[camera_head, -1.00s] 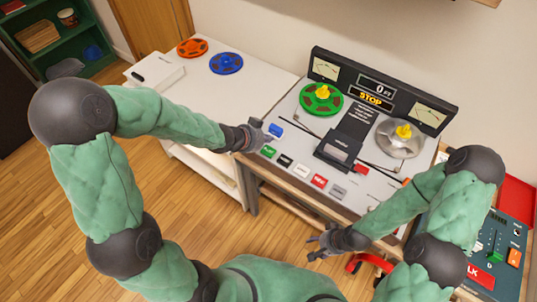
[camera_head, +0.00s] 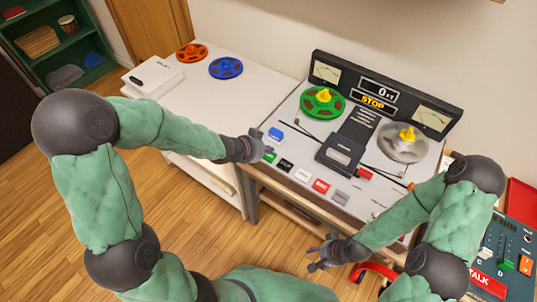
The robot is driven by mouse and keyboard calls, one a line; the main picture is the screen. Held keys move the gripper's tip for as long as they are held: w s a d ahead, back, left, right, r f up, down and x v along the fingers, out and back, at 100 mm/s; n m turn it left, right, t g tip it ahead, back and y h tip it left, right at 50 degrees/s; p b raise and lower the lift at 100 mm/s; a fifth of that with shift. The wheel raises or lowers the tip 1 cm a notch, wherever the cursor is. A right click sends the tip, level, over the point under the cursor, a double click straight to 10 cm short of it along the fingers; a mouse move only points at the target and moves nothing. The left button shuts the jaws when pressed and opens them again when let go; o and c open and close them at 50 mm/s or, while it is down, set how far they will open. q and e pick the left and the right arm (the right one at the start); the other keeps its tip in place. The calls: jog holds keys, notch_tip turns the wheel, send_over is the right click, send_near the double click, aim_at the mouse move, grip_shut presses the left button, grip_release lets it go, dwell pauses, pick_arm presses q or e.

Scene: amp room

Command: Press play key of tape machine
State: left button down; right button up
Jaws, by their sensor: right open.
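The tape machine (camera_head: 322,170) stands on a table, with a green reel (camera_head: 322,102) on the left and a grey reel (camera_head: 402,142) on the right. Its display (camera_head: 373,101) reads STOP. The green key (camera_head: 269,157) is at the left end of a row of keys, and a blue key (camera_head: 276,134) sits behind it. My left gripper (camera_head: 263,148) is at the machine's left edge, right beside the green key and partly over it. Whether its fingers touch the key cannot be told. My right gripper (camera_head: 316,260) is open and empty, in front of the machine.
Black (camera_head: 285,164), white (camera_head: 303,175), red (camera_head: 321,186) and grey (camera_head: 341,197) keys continue the row. A white cabinet (camera_head: 262,92) with an orange reel (camera_head: 191,52) and a blue reel (camera_head: 225,68) stands left. A mixing panel (camera_head: 512,254) is at the right.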

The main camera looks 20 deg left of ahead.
aim_at(267, 156)
pick_arm(q)
jog(key=shift+f, duration=0.2)
dwell(0.7)
jog(key=shift+f+b, duration=0.2)
jog(key=shift+b, duration=0.15)
jog(key=shift+f+b, duration=0.4)
jog(key=shift+f, duration=0.05)
dwell(0.7)
jog(key=shift+r, duration=0.1)
jog(key=shift+r+p, duration=0.75)
jog(key=shift+p, duration=0.2)
jog(key=shift+r, duration=0.1)
notch_tip(267, 156, up, 5)
jog(key=p, duration=0.5)
